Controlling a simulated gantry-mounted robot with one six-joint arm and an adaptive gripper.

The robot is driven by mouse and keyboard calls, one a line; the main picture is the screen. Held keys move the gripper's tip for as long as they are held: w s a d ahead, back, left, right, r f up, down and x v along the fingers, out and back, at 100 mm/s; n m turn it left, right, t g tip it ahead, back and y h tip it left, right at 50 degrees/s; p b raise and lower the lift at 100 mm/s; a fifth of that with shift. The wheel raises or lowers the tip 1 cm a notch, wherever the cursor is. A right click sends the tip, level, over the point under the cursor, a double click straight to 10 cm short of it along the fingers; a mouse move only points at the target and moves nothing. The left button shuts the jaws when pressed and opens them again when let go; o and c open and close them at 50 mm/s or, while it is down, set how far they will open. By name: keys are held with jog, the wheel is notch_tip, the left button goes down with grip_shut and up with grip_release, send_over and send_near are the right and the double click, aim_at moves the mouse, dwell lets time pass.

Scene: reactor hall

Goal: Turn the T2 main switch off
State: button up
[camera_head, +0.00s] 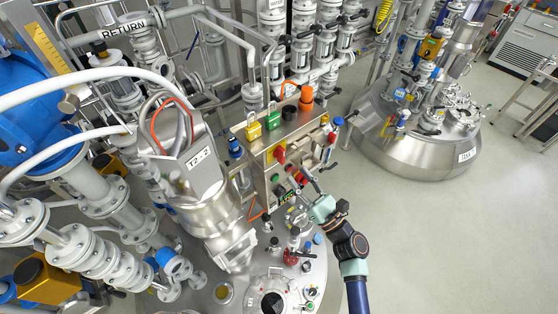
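A steel control box (266,160) stands on the near vessel, in the middle of the picture. A red rotary switch (280,154) is on its front face; it looks like a main switch, but its label and exact position are too small to read. Another red part (332,137) shows on the box's right face. My gripper (308,179) is at the lower right of the box, close to its lower buttons. I cannot tell whether it touches the box. The fingers are small and dark, and whether they are open is unclear. Nothing is visibly held.
A motor housing marked T2-2 (199,162) stands left of the box. Pipes and valves fill the left side. Small fittings and a red valve (290,257) crowd the vessel lid below my gripper. A second steel vessel (417,140) stands at the right; the floor (460,250) there is clear.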

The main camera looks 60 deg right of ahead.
aim_at(284, 158)
jog(key=p+x, duration=0.1)
jog(key=x, duration=0.6)
jog(key=shift+w+r, duration=0.15)
jog(key=shift+w, duration=0.05)
grip_shut()
